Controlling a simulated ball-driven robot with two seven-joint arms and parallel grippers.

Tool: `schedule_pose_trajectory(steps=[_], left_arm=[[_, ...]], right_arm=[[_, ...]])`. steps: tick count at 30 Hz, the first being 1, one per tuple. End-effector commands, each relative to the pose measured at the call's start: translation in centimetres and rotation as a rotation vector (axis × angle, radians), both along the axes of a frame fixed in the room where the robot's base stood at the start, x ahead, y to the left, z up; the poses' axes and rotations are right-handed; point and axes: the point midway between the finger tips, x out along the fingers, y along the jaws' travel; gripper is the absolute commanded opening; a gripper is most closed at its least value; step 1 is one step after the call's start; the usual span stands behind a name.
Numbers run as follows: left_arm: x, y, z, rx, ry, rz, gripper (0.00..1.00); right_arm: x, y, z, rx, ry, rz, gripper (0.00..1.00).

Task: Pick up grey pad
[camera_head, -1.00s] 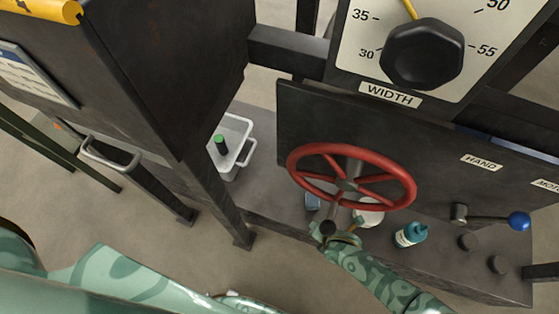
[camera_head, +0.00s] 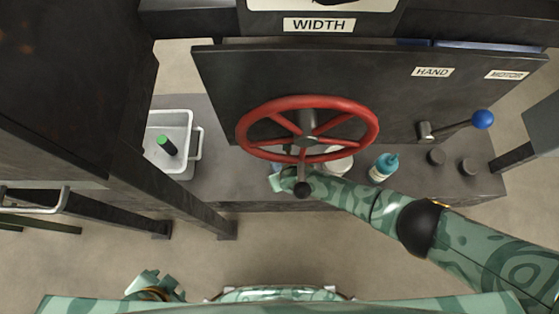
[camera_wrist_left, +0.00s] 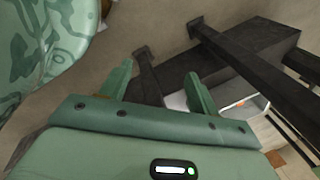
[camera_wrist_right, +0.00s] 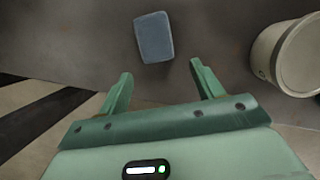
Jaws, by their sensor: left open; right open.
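The grey pad (camera_wrist_right: 154,37), a small blue-grey block with rounded corners, lies on the dark bench top in the right wrist view. My right gripper (camera_wrist_right: 162,85) is open and empty; the pad is ahead of its fingertips and apart from them. In the head view my right gripper (camera_head: 284,182) is at the bench's front edge, below the red wheel, and I cannot clearly make out the pad there. My left gripper (camera_head: 155,285) is low in the head view, away from the bench. In the left wrist view its fingers (camera_wrist_left: 160,82) are open and empty.
A red handwheel (camera_head: 307,129) overhangs the bench. A white tub (camera_head: 338,162) stands right of the pad, then a blue-capped bottle (camera_head: 383,167). A blue-knobbed lever (camera_head: 482,119) is further right. A white tray (camera_head: 188,125) with a green-topped dark cylinder (camera_head: 167,145) is left.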

Motion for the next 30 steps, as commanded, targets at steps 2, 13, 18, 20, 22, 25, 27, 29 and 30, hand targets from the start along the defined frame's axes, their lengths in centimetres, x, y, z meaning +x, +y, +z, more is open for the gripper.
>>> schedule_pose_trajectory(steps=[2, 13, 18, 20, 22, 25, 27, 29, 30], left_arm=[[0.5, -0.6, -0.1, -0.025, -0.021, 0.007, 0.61], [5.2, -4.9, 1.8, -0.208, -0.216, 0.069, 0.61], [5.7, -5.3, 2.3, -0.224, -0.237, 0.074, 0.61], [5.7, -5.3, 2.4, -0.223, -0.237, 0.075, 0.61], [5.7, -5.2, 2.4, -0.223, -0.237, 0.074, 0.61], [5.7, -5.2, 2.3, -0.222, -0.236, 0.074, 0.61], [5.7, -5.2, 2.3, -0.222, -0.236, 0.074, 0.61], [5.7, -5.2, 2.3, -0.222, -0.236, 0.074, 0.61], [5.6, -5.2, 2.3, -0.222, -0.235, 0.074, 0.61]], right_arm=[[0.8, 0.4, -0.3, 0.002, 0.001, 0.001, 0.66], [3.7, 1.6, -2.9, 0.001, 0.005, 0.000, 0.66], [4.0, 1.7, -2.8, 0.001, -0.001, 0.000, 0.66], [4.0, 1.7, -2.8, 0.000, -0.001, 0.000, 0.66], [4.0, 1.6, -2.8, 0.000, -0.001, 0.000, 0.64], [3.9, 1.7, -2.8, 0.000, -0.001, 0.000, 0.36], [3.9, 1.6, -2.8, 0.000, -0.001, 0.000, 0.19], [3.9, 1.6, -2.8, 0.000, -0.001, 0.000, 0.19], [3.9, 1.6, -2.8, 0.000, -0.001, 0.000, 0.15]])
